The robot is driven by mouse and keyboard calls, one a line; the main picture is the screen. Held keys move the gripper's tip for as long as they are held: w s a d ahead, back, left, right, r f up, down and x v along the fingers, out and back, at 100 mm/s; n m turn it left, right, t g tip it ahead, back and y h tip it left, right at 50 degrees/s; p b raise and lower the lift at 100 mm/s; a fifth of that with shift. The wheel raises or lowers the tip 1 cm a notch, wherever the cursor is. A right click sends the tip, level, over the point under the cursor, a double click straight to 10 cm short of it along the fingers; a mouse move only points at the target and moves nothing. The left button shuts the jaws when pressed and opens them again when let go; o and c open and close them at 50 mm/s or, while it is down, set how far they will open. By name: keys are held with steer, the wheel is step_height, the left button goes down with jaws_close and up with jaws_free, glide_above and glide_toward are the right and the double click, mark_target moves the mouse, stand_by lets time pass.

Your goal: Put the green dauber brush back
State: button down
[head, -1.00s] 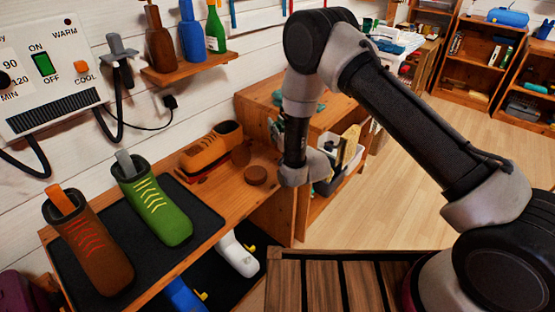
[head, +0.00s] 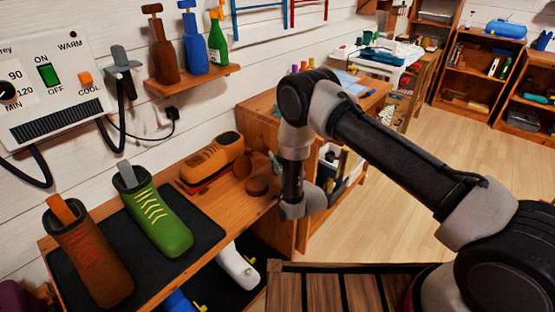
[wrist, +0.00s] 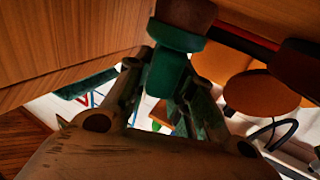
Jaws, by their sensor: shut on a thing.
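In the wrist view, my gripper (wrist: 168,88) is shut on the green dauber brush (wrist: 170,72). The brush's green body is between the fingers, with a green collar and a brown end beyond them. In the head view, my gripper (head: 277,166) is largely hidden behind my wrist, at the right end of the wooden bench (head: 222,199). A round brown tin-like piece (head: 257,187) lies on the bench just left of my wrist; a brown shape beside the gripper is too small to identify. I cannot tell whether the brush touches anything.
An orange-brown shoe (head: 212,158) lies left of the gripper. A green boot (head: 155,215) and a brown boot (head: 90,252) rest on a black mat (head: 208,235). A wooden cabinet (head: 258,121) stands behind my arm. A wall shelf (head: 190,80) holds bottles.

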steer(key=c, duration=1.2)
jaws_free()
